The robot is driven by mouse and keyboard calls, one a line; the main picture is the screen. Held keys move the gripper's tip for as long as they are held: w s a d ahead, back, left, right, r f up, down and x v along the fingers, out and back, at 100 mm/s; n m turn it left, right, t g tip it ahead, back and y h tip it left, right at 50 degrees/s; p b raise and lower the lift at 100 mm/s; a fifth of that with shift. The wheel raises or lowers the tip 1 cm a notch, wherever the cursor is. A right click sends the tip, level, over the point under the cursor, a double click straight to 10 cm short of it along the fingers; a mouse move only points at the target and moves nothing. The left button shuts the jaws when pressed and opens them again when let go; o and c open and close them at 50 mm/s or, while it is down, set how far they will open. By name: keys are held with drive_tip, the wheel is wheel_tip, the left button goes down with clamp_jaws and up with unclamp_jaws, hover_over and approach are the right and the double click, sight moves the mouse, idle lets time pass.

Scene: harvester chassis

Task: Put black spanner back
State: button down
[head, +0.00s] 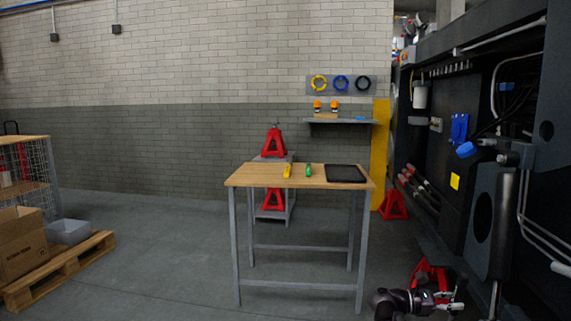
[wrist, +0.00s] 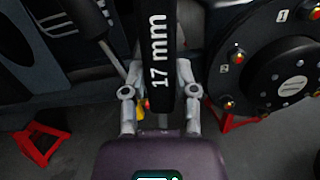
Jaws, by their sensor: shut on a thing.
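The black spanner (wrist: 159,40), marked "17 mm", is in my gripper (wrist: 160,78) in the wrist view. The fingers close on it from both sides, and it points away from my wrist. Its far end runs out of the picture top. In the head view my gripper (head: 443,300) is low at the bottom right, beside the machine, and I cannot make out the spanner there. The wooden-topped table (head: 250,175) stands left of my gripper. On it lie a yellow tool (head: 287,171), a green tool (head: 308,170) and a black mat or tray (head: 346,174).
The dark machine chassis (head: 483,205) fills the right side. A wheel hub (wrist: 275,80) and red stands (wrist: 42,143) show in the wrist view. Another red stand (head: 392,205) is by the yellow post. A pallet (head: 55,270) is left.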

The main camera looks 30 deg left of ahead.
wheel_tip(320, 180, up, 44)
drive_tip(key=p, duration=4.3)
drive_tip(key=shift+r, duration=0.15)
